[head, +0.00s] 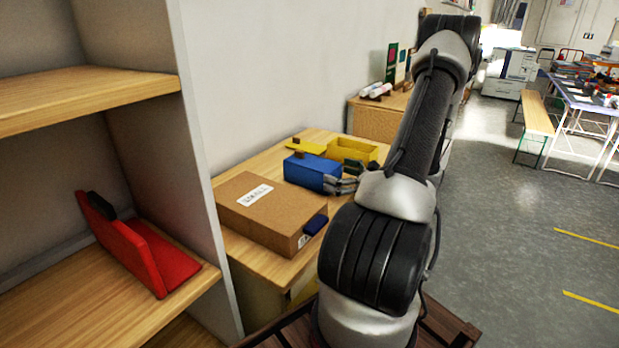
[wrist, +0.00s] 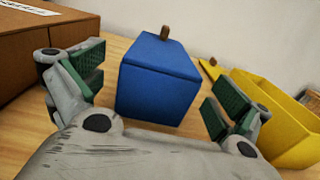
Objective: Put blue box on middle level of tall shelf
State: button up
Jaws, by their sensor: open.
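The blue box (head: 312,172) stands on a wooden table beside a large brown cardboard box. In the wrist view the blue box (wrist: 158,80) has a small brown tab on top and sits ahead of and between my gripper's fingers. My gripper (head: 347,182) is open, with its green-padded fingers (wrist: 158,95) spread to either side of the box. The tall shelf (head: 205,200) is at the left. One of its boards (head: 60,300) holds a red L-shaped object; another board (head: 70,95) above it is bare where seen. Its full height is out of view.
The cardboard box (head: 262,208) is close to the blue box's left, and an open yellow box (head: 352,150) is close to its right. A red object (head: 150,260) takes up part of the shelf board. Open floor (head: 520,260) lies to the right.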

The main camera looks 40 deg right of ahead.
aim_at(324, 168)
jog(key=x, duration=0.5)
jog(key=shift+d+r, duration=0.1)
jog(key=shift+r, duration=0.1)
jog(key=c, duration=1.1)
jog(key=shift+c, duration=0.3)
notch_tip(324, 168, up, 10)
